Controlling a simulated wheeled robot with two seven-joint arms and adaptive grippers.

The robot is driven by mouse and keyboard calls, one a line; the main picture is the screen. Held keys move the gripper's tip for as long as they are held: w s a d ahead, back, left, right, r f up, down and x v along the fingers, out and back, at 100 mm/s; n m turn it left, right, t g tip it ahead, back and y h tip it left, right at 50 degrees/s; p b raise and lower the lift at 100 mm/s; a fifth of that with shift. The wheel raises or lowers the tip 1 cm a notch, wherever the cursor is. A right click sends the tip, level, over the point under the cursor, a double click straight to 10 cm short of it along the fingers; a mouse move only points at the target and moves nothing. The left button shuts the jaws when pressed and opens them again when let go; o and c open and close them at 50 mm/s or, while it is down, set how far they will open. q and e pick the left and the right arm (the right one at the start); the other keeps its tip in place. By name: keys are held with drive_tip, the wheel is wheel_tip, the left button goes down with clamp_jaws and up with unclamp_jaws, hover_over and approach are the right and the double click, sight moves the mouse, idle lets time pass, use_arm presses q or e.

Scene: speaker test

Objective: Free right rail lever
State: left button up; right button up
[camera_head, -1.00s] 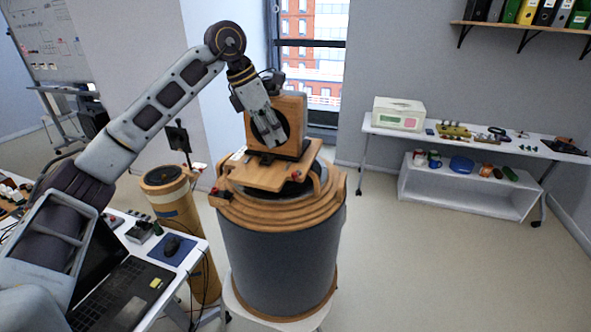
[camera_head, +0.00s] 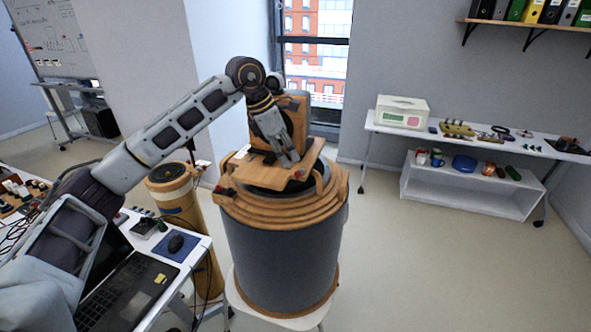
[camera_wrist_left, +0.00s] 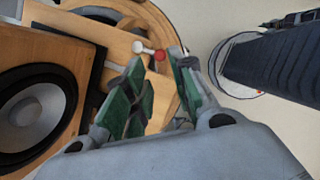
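The speaker (camera_head: 292,108) is a wooden box on a wooden board (camera_head: 262,174) on top of a large grey drum (camera_head: 280,250). In the left wrist view its cone (camera_wrist_left: 35,112) shows at the left. The right rail lever (camera_wrist_left: 160,55), with a red ball end and a pale knob beside it, shows between my left fingertips. In the head view my left gripper (camera_head: 288,160) points down at the board's right side, in front of the speaker. Its green-padded fingers are apart; contact with the lever cannot be told. Another red lever end (camera_head: 222,191) is at the board's left.
A white bench (camera_head: 375,122) with small items stands along the right wall. The floor between is clear.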

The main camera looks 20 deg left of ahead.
sight(296, 172)
use_arm(q)
drive_tip(key=shift+p+x, duration=0.6)
drive_tip(key=shift+x, duration=2.85)
drive_tip(key=shift+d, duration=0.1)
drive_tip(key=shift+c, duration=0.2)
clamp_jaws()
